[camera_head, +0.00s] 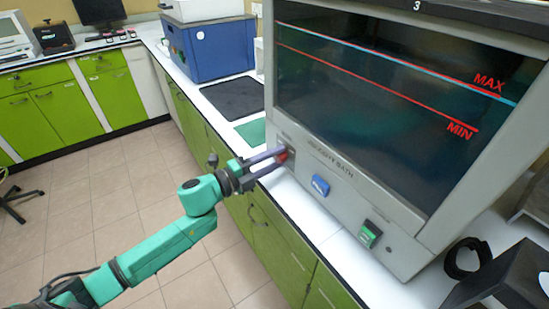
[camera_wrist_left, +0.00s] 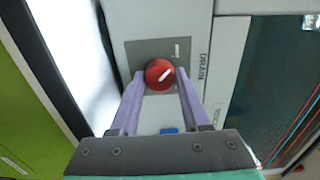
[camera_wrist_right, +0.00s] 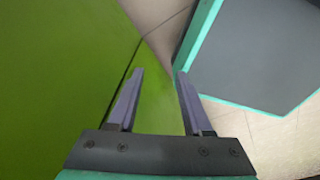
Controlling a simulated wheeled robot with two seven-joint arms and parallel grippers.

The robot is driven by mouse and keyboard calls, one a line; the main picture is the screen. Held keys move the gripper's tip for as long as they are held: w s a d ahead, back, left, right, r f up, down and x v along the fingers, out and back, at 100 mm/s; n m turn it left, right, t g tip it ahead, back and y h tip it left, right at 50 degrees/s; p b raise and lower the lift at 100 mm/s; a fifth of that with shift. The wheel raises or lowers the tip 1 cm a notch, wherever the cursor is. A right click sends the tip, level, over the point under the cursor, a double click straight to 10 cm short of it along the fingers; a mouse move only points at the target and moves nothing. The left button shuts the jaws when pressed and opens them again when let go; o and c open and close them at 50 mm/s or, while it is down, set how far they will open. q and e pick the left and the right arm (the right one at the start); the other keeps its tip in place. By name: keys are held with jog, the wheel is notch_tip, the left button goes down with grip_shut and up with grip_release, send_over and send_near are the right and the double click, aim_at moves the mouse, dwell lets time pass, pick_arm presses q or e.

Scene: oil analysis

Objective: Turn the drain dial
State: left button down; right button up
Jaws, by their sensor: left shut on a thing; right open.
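The drain dial (camera_wrist_left: 160,74) is a round red knob with a white pointer mark, on a grey plate labelled DRAIN in the left wrist view. The pointer slants toward the upper right of that picture. My left gripper (camera_wrist_left: 160,80) is shut on the dial, one finger on each side. In the head view the red dial (camera_head: 282,157) sits low on the left of the viscosity bath (camera_head: 345,190), with my left gripper (camera_head: 276,160) at it. My right gripper (camera_wrist_right: 158,80) is open and empty in the right wrist view.
A blue switch (camera_head: 320,186) and a green switch (camera_head: 369,234) sit on the bath's front panel to the right of the dial. A blue box (camera_head: 212,50) stands farther back on the white counter. Green cabinets (camera_head: 262,228) lie below the counter.

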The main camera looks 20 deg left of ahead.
pick_arm(q)
jog(key=shift+c, duration=1.9)
grip_release()
jog(key=b+v, duration=0.1)
jog(key=v, duration=1.3)
jog(key=shift+s+a, duration=0.2)
jog(key=shift+s, duration=0.05)
